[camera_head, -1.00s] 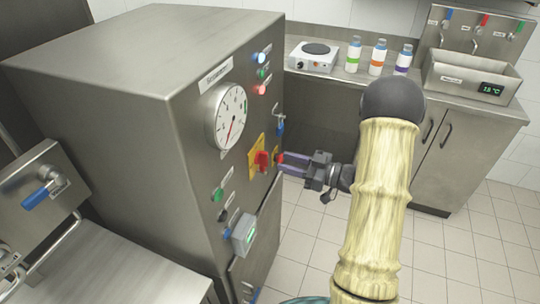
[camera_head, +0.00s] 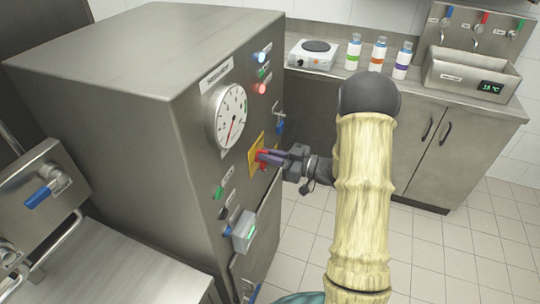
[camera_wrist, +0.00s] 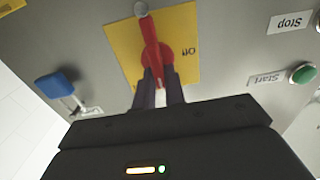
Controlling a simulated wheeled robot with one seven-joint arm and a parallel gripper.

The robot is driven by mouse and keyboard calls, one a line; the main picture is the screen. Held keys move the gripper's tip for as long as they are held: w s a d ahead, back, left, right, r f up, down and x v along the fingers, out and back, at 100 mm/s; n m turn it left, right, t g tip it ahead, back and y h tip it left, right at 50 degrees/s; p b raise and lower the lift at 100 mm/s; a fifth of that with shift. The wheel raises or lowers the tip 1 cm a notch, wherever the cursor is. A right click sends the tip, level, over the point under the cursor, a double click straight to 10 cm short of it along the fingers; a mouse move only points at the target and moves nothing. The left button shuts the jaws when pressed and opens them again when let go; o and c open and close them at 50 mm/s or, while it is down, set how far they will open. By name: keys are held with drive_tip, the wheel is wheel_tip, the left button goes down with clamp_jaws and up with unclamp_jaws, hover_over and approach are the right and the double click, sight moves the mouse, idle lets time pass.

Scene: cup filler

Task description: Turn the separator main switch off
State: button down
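The separator main switch is a red rotary handle (camera_wrist: 152,42) on a yellow plate (camera_wrist: 118,45), on the side of the steel separator cabinet (camera_head: 150,130). It also shows in the head view, where the handle (camera_head: 262,154) is partly covered by my fingers.
A blue-handled valve (camera_wrist: 58,85) and a green start button (camera_wrist: 302,73) are near the switch. A gauge (camera_head: 228,115) and indicator lights are higher on the panel. A grey box (camera_head: 243,231) sticks out below. The tiled floor at right is free.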

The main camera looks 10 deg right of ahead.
drive_tip(key=shift+f+n+b, duration=0.15)
drive_tip(key=shift+n+b, duration=0.25)
drive_tip(key=shift+b, duration=0.25)
drive_tip(key=n+b, duration=0.3)
drive_tip(key=b, duration=0.1)
drive_tip(key=n+b, duration=0.3)
drive_tip(key=b, duration=0.1)
drive_tip(key=f+n+b, duration=0.1)
drive_tip(key=n+b, duration=0.1)
drive_tip(key=b, duration=0.2)
drive_tip(key=shift+s+a+n+b, duration=0.25)
drive_tip(key=shift+s+n+b, duration=0.1)
drive_tip(key=shift+s+n, duration=0.05)
drive_tip(key=n+b, duration=0.1)
drive_tip(key=b, duration=0.1)
drive_tip(key=n+b, duration=0.2)
drive_tip(key=b, duration=0.1)
drive_tip(key=n+b, duration=0.2)
drive_tip(key=b, duration=0.1)
drive_tip(key=shift+s+f, duration=0.1)
drive_tip(key=shift+f, duration=0.15)
drive_tip(key=n+b, duration=0.3)
drive_tip(key=b, duration=0.2)
drive_tip(key=shift+s+a+r, duration=0.1)
drive_tip(key=shift+n, duration=0.3)
drive_tip(key=c, duration=1.5)
unclamp_jaws()
drive_tip(key=shift+r, duration=0.1)
drive_tip(key=shift+o, duration=0.2)
